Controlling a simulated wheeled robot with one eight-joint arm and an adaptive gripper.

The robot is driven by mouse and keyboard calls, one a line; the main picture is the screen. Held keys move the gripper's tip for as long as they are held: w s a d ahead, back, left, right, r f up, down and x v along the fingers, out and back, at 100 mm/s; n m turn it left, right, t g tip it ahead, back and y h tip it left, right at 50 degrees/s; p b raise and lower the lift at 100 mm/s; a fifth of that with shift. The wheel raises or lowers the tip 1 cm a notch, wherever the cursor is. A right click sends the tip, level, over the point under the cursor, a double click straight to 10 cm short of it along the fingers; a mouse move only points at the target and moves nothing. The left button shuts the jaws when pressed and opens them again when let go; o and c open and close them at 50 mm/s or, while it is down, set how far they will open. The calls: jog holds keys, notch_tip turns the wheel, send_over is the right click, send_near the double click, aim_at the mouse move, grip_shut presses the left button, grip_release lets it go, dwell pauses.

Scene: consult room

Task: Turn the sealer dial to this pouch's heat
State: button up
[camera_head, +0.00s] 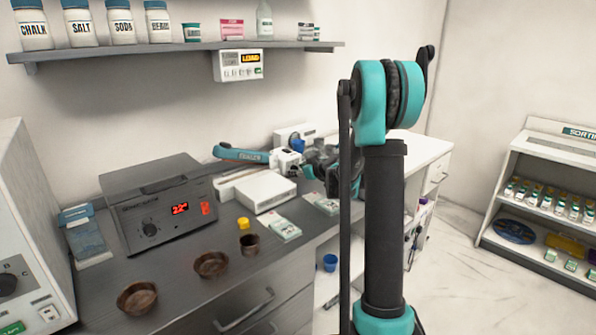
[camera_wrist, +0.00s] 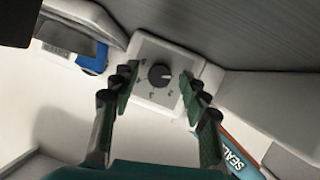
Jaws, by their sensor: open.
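The sealer (camera_head: 242,154) has a teal arm and a white body on the dark counter in the head view. Its lettered teal arm (camera_wrist: 240,155) also shows at the lower right of the wrist view. The dial (camera_wrist: 160,75) is a round dark knob on a pale panel with small marks I cannot read. My gripper (camera_wrist: 158,82) is open, with one finger on each side of the dial in that view; I see no contact. In the head view my gripper (camera_head: 322,160) is beside the sealer, partly hidden by my arm. Two flat, pouch-like packets (camera_head: 285,231) (camera_head: 321,203) lie on the counter; their print is unreadable.
A grey box with a red display (camera_head: 158,205) stands left of the sealer. Brown bowls (camera_head: 211,264) and a small yellow object (camera_head: 243,223) are at the counter front. A shelf (camera_head: 180,47) with jars runs above. A sorting rack (camera_head: 545,200) stands at right.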

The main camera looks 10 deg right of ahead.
jog(key=shift+c, duration=0.6)
grip_shut()
jog(key=shift+m, duration=0.3)
jog(key=m+y, duration=0.1)
jog(key=m+g, duration=0.1)
jog(key=shift+w+d+m+y, duration=0.1)
jog(key=shift+d+m+y, duration=0.2)
jog(key=shift+y, duration=0.1)
jog(key=m+y, duration=0.1)
jog(key=m, duration=0.1)
jog(key=m+g+y, duration=0.1)
jog(key=m, duration=0.1)
jog(key=shift+w+g+y, duration=0.1)
jog(key=shift+g+y, duration=0.2)
jog(key=shift+y, duration=0.1)
jog(key=shift+o, duration=0.6)
grip_release()
